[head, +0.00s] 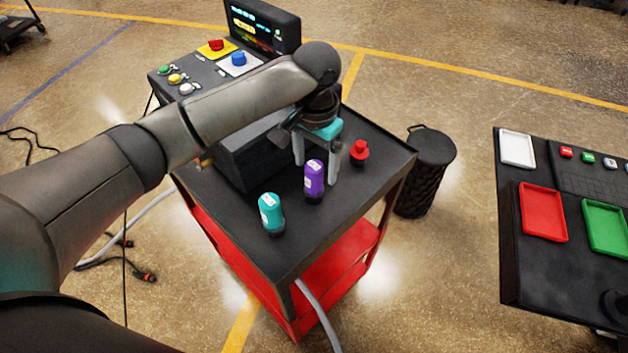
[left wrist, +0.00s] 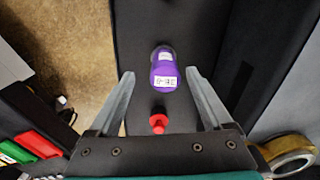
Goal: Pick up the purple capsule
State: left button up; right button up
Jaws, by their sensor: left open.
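The purple capsule (head: 314,180) stands upright on the black top of the red cart (head: 258,238). A white label shows on it. My left gripper (head: 317,170) is open above the cart, its fingers pointing down just behind the capsule in the head view. In the left wrist view the purple capsule (left wrist: 164,70) lies ahead of and between the two open fingertips (left wrist: 160,78), apparently with clear space on both sides. I cannot tell the exact height gap. My right gripper is not in view.
A teal capsule (head: 271,213) stands left of the purple one. A red knob-like piece (head: 359,152) is close by on the right. A dark box (head: 250,155) sits behind. Another table (head: 540,272) with red and green trays stands at the right.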

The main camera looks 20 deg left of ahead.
aim_at(314, 183)
pick_arm(q)
jog(key=f, duration=0.5)
jog(key=shift+w+a, duration=0.25)
jog(key=shift+c, duration=0.3)
jog(key=shift+r, duration=0.1)
grip_shut()
